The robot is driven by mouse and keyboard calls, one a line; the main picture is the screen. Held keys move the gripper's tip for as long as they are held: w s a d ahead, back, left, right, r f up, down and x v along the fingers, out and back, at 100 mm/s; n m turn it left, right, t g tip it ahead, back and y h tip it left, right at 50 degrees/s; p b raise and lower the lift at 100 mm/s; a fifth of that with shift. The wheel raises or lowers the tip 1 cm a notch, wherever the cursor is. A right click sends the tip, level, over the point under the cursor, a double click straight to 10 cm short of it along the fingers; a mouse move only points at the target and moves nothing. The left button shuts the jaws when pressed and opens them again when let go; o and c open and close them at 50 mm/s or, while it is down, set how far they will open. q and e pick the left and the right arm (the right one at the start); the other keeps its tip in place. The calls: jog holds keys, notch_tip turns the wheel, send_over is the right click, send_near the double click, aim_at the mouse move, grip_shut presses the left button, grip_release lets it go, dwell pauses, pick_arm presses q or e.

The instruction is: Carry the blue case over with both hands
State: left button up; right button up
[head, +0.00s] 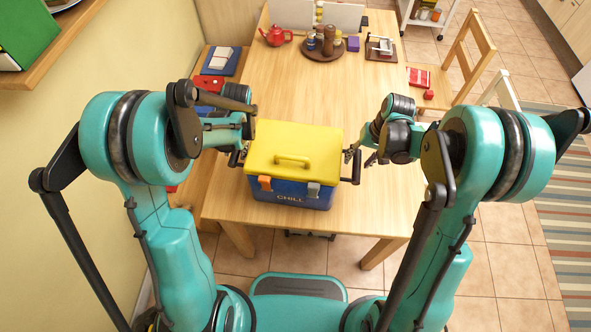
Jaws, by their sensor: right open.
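The blue case (289,193) is a cooler with a yellow lid (296,146), a carry grip on top, front latches and the word CHILL. It stands upright on the wooden table near its front edge. A dark handle (356,166) sticks out on its right side. My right gripper (359,157) is open beside that right handle; whether it touches is unclear. My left gripper (240,156) is at the case's left side, by the left handle. Its fingers are small and partly hidden by my arm, so its opening cannot be told.
The wooden table (305,95) is clear behind the case. At its far end are a red teapot (276,36) and a round brown tray (321,53) with jars. Red items (418,79) lie at the right. A wooden chair (468,58) stands right of the table.

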pick_arm(q)
jog(key=shift+a+f, duration=0.25)
jog(key=shift+f, duration=1.05)
pick_arm(e)
jog(key=shift+a+f, duration=0.15)
jog(key=shift+f, duration=0.7)
pick_arm(q)
jog(key=c, duration=0.5)
pick_arm(e)
jog(key=c, duration=0.5)
pick_arm(q)
grip_shut()
pick_arm(e)
grip_shut()
